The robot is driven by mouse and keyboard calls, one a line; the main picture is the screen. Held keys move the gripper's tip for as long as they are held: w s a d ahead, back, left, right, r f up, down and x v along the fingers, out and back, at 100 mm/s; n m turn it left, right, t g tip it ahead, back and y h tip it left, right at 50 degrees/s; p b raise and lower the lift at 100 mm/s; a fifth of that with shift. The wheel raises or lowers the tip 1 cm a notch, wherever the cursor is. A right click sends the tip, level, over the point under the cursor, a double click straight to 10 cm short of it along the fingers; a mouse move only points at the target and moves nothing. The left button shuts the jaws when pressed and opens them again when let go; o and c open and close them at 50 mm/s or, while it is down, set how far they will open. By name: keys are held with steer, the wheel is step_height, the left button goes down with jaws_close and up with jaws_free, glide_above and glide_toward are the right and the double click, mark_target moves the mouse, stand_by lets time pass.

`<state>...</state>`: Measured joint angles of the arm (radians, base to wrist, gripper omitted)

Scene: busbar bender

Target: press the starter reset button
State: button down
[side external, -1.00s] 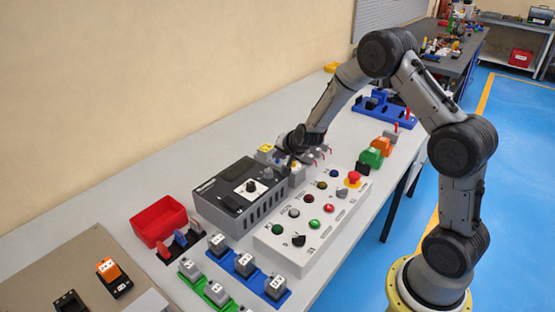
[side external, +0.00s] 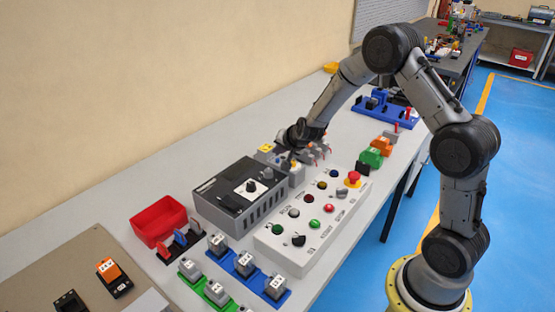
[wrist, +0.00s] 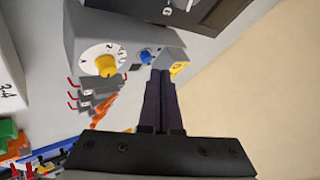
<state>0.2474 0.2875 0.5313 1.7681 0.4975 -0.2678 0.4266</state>
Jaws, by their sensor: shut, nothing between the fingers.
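The starter is a grey box (wrist: 85,35) with a white dial and yellow knob (wrist: 105,65) in the wrist view. A small blue button (wrist: 146,57), seemingly the reset, sits on it between the dial and a yellow patch (wrist: 179,68). My gripper (wrist: 161,72) is shut and empty, its dark fingertips just below and right of the blue button in the picture. I cannot tell whether they touch the box. In the side view my gripper (side external: 286,160) is over the grey blocks behind the control panel, and the button cannot be made out.
A dark-topped grey unit (side external: 240,196) stands beside the starter. A white control panel (side external: 312,225) with several buttons and a red mushroom button (side external: 354,177) lies in front. Small devices with red levers (wrist: 92,100) stand close by. The bench (side external: 240,140) towards the wall is clear.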

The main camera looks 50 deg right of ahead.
step_height(320, 180, up, 5)
stand_by(0.6)
stand_by(0.4)
steer(key=s+a+r+n+t, duration=0.1)
steer(key=a+r+t, duration=0.15)
steer(key=r, duration=0.45)
steer(key=a+r+n+t, duration=0.1)
steer(key=a+r, duration=0.2)
steer(key=r, duration=0.4)
steer(key=s+a+r+n+y, duration=0.4)
steer(key=s+a+r, duration=0.4)
steer(key=s, duration=0.1)
steer(key=s+a+f+n+g+y, duration=0.1)
steer(key=s+a+n, duration=0.1)
steer(key=s, duration=0.5)
steer(key=s+a+n+g, duration=0.1)
steer(key=s+a+n, duration=0.15)
steer(key=s, duration=0.45)
steer(key=s+d+f+n+g+h, duration=0.1)
steer(key=s+d+f+n+g, duration=0.1)
steer(key=s+f, duration=0.6)
steer(key=s+n+g, duration=0.1)
steer(key=s+g, duration=0.1)
steer(key=s, duration=0.1)
steer(key=shift+s+f, duration=0.2)
steer(key=shift+f, duration=0.1)
